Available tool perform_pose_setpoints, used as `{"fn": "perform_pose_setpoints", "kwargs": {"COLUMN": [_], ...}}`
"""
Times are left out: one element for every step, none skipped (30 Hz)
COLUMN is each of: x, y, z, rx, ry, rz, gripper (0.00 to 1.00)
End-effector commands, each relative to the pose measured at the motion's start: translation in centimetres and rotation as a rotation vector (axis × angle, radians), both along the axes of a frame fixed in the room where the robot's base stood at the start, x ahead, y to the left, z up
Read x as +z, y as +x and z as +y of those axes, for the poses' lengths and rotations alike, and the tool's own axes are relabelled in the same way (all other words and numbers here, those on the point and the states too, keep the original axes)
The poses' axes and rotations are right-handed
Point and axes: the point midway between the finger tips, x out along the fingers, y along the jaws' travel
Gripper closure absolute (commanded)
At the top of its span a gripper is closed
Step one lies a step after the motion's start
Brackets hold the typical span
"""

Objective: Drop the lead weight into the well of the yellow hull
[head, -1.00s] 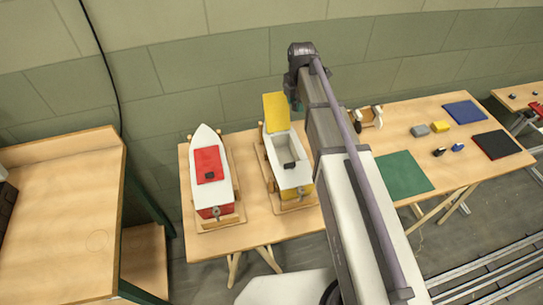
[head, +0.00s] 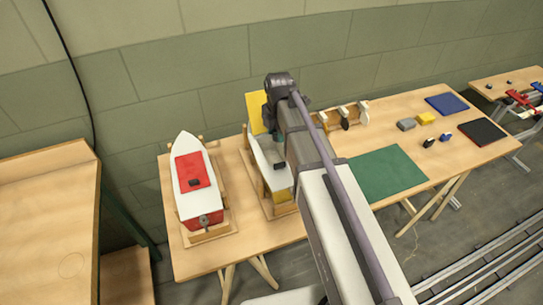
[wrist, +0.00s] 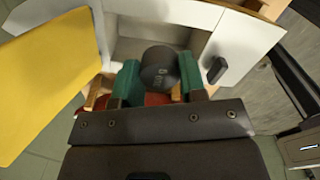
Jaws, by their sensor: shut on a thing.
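The yellow hull (head: 284,196) is a white-decked boat with a yellow lower side, standing in a wooden cradle beside the red hull. Its yellow hatch lid (head: 256,112) stands raised at the far end and fills the left of the wrist view (wrist: 45,80). My arm hides much of this boat in the head view. My gripper (wrist: 160,80) has teal fingers, shut on the dark round lead weight (wrist: 160,66). In the wrist view the weight overlaps the open well (wrist: 128,48) between white walls. Its height above the well is unclear.
The red hull (head: 186,205), with a red lid, stands to the left on the same table (head: 180,255). A green mat (head: 385,175), grey block (head: 406,124), yellow block (head: 426,118), blue mat (head: 455,105) and black mat (head: 482,132) lie right. A black fitting (wrist: 217,70) sits near the well.

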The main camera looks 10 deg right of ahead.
Motion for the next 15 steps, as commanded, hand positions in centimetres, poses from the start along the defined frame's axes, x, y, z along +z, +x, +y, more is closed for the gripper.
{"fn": "perform_pose_setpoints", "kwargs": {"x": [0.14,0.15,0.16,0.16,0.16,0.16,0.16,0.16,0.16,0.16,0.15,0.15,0.15,0.15,0.15], "y": [0.0,0.0,0.0,0.0,0.0,0.0,0.0,0.0,0.0,0.0,0.0,0.0,0.0,0.0,0.0], "z": [0.0,0.0,0.0,0.0,0.0,0.0,0.0,0.0,0.0,0.0,0.0,0.0,0.0,0.0,0.0], "rx": [0.0,0.0,0.0,0.0,0.0,0.0,0.0,0.0,0.0,0.0,0.0,0.0,0.0,0.0,0.0], "ry": [0.0,0.0,0.0,0.0,0.0,0.0,0.0,0.0,0.0,0.0,0.0,0.0,0.0,0.0,0.0], "rz": [0.0,0.0,0.0,0.0,0.0,0.0,0.0,0.0,0.0,0.0,0.0,0.0,0.0,0.0,0.0], "gripper": [0.95,0.95,0.95,0.6,0.57,0.53,0.5,0.47,0.43,0.41,0.38,0.34,0.32,0.32,0.32]}}
